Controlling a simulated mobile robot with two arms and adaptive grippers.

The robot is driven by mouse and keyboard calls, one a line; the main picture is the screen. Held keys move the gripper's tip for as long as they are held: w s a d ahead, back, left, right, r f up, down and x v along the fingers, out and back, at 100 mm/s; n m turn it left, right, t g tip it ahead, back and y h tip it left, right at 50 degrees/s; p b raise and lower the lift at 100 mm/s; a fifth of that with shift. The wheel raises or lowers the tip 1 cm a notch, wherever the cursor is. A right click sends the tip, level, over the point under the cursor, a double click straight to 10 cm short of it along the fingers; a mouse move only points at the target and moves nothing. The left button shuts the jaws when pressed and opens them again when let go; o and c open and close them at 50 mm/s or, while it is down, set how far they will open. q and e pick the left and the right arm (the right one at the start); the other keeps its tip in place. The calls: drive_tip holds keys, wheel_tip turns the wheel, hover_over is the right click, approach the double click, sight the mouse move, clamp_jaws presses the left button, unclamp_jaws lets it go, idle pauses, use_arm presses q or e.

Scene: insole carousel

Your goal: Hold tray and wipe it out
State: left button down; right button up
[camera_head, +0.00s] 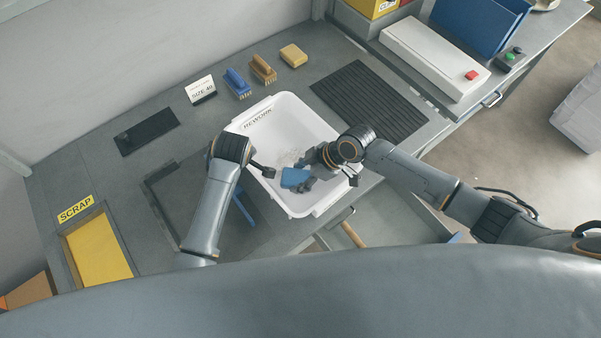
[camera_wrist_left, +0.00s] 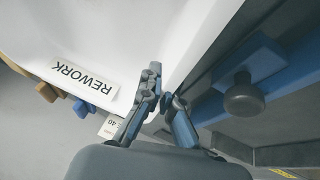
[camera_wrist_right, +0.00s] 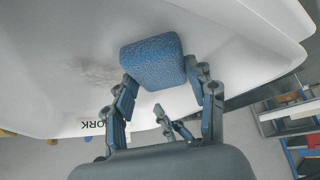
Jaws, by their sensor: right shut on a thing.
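The white tray (camera_head: 305,120), labelled REWORK, lies on the grey bench with a grey-brown smudge (camera_head: 288,158) on its floor. My left gripper (camera_head: 264,171) is at the tray's left wall; in the left wrist view its fingers (camera_wrist_left: 165,95) straddle the wall closely, one inside and one outside, and look shut on it. My right gripper (camera_head: 309,182) is shut on a blue sponge (camera_head: 294,178) inside the tray near its front. In the right wrist view the sponge (camera_wrist_right: 152,62) sits beside the smudge (camera_wrist_right: 95,75); whether it touches the floor is unclear.
A blue brush (camera_head: 237,83), an orange-brown brush (camera_head: 263,69) and a yellow block (camera_head: 293,55) stand behind the tray, near a SIZE 40 card (camera_head: 201,88). A ribbed black mat (camera_head: 370,102) lies right. A yellow SCRAP bin (camera_head: 98,250) is at front left.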

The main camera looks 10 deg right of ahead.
drive_tip(key=shift+w+d+f, duration=0.1)
drive_tip(key=shift+w+d, duration=0.35)
drive_tip(key=shift+w, duration=1.25)
drive_tip(key=shift+w+d+r, duration=0.1)
drive_tip(key=shift+w+d, duration=0.35)
drive_tip(key=shift+w, duration=1.2)
drive_tip(key=shift+w+d+f, duration=0.1)
drive_tip(key=shift+w+d, duration=0.35)
drive_tip(key=shift+w, duration=1.25)
drive_tip(key=shift+s+a, duration=0.2)
drive_tip(key=shift+s, duration=0.5)
drive_tip(key=shift+s+a, duration=0.15)
drive_tip(key=shift+s, duration=0.5)
drive_tip(key=shift+s+a+f, duration=0.1)
drive_tip(key=shift+s+a, duration=0.15)
drive_tip(key=shift+s, duration=0.7)
drive_tip(key=shift+s+a, duration=0.2)
drive_tip(key=shift+s, duration=0.7)
drive_tip(key=shift+s+a, duration=0.25)
drive_tip(key=shift+s, duration=0.6)
drive_tip(key=shift+s, duration=0.1)
